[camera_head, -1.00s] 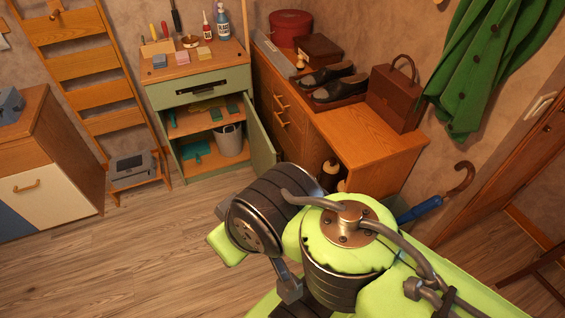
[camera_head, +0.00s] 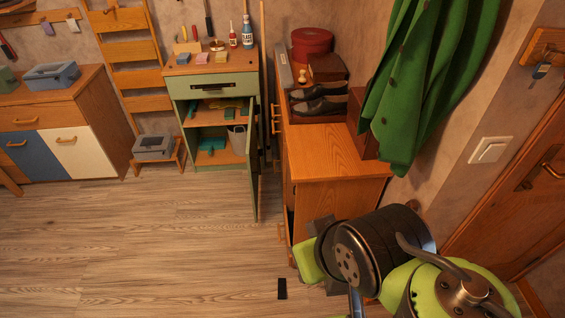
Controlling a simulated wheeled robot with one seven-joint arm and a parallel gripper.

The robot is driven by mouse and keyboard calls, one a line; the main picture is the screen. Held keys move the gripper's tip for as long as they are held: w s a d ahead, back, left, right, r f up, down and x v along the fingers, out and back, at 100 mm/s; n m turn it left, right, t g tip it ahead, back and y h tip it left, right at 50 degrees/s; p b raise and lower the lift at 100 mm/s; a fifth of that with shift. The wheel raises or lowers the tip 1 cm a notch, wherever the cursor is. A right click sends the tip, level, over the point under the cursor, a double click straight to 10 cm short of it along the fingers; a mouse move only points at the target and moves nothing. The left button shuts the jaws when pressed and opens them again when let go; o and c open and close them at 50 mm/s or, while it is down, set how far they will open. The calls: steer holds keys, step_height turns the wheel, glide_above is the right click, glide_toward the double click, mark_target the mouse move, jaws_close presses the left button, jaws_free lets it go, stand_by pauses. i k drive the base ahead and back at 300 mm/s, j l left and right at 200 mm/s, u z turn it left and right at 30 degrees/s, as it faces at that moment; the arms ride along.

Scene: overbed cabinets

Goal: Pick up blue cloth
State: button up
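A small folded blue cloth (camera_head: 183,59) seems to lie on the top of the green cabinet (camera_head: 213,84), at its left front, beside a small yellow piece (camera_head: 202,58) and a pinkish one (camera_head: 221,57). At this size I cannot be sure that it is cloth. Teal flat pieces lie inside the open cabinet, one of them on its lower shelf (camera_head: 211,144). My arm fills the lower right of the view, well apart from the cabinet. I cannot make out my gripper's fingers.
The green cabinet's door (camera_head: 254,168) stands open toward the room. A wooden chest (camera_head: 335,155) with shoes and boxes stands to its right, close to my arm. A green coat (camera_head: 420,80) hangs at the right. The floor (camera_head: 140,240) at left and centre is clear.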

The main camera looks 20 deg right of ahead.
mark_target(184, 58)
steer(key=k+l, duration=0.2)
steer(key=k+l+z, duration=0.1)
steer(key=l, duration=0.35)
steer(key=i+j+z, duration=0.1)
steer(key=j, duration=0.3)
steer(key=i+j, duration=0.1)
steer(key=j, duration=0.3)
steer(key=i+j+z, duration=0.1)
steer(key=j, duration=0.25)
steer(key=i+j+z, duration=0.1)
steer(key=i+j, duration=0.15)
steer(key=i+j+z, duration=0.1)
steer(key=j, duration=0.35)
steer(key=i+j+z, duration=0.1)
steer(key=j, duration=0.25)
steer(key=i+j+z, duration=0.1)
steer(key=i+j, duration=0.15)
steer(key=j, duration=0.15)
steer(key=i+j+z, duration=0.1)
steer(key=j, duration=0.25)
steer(key=i+j+z, duration=0.3)
steer(key=i+j, duration=0.35)
